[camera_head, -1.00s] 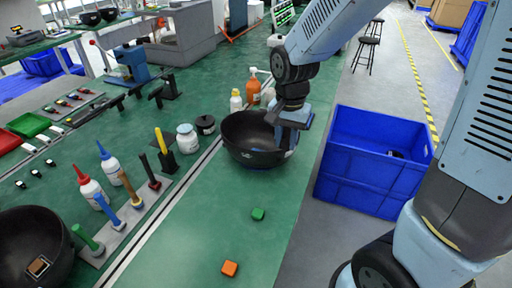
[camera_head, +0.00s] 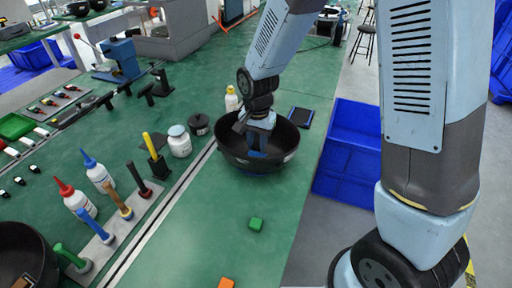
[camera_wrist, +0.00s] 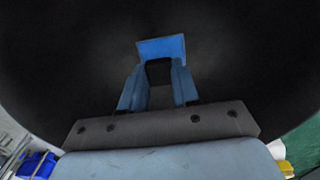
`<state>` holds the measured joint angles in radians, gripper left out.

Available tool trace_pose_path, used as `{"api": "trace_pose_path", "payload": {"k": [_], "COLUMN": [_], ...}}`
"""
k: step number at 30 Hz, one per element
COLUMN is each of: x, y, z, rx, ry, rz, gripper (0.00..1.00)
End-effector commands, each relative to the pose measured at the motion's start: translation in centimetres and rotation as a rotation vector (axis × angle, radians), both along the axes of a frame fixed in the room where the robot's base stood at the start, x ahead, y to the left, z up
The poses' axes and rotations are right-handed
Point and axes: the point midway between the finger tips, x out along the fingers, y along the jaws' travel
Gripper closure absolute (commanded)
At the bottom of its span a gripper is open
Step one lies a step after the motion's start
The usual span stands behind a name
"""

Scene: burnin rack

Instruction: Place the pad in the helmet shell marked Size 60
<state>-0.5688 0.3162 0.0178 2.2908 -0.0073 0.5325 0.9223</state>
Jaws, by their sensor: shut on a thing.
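A black helmet shell (camera_head: 284,161) lies open side up on the green bench, like a bowl. A small pale mark shows on its right side, too small to read. My gripper (camera_head: 258,148) reaches down inside this shell. In the wrist view, my gripper's blue fingers (camera_wrist: 160,72) are shut on a blue pad (camera_wrist: 162,48), with the dark shell interior around it. Whether the pad touches the shell floor cannot be told. A second dark shell (camera_head: 38,244) is partly in view at lower left.
A white bottle (camera_head: 231,98) and jars (camera_head: 179,141) stand near the shell. A blue crate (camera_head: 345,158) stands to the right. Bottles and handled tools line the left.

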Motion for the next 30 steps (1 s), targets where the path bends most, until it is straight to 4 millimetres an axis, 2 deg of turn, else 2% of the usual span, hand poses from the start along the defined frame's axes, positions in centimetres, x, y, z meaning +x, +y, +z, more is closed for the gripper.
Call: {"api": "trace_pose_path", "payload": {"k": [9,20,21,28,30], "x": [-0.2,-0.2,-0.2,-0.2,-0.2], "y": [0.6,0.6,0.6,0.7,0.7], "z": [-3.3,-3.6,-3.7,-3.6,-3.6], "rx": [-0.002,-0.001,-0.001,0.000,0.000], "ry": [0.002,0.001,0.000,0.000,0.000], "rz": [0.010,0.011,0.011,0.011,0.011], "gripper": [0.98,0.98,0.69,0.47,0.44]}}
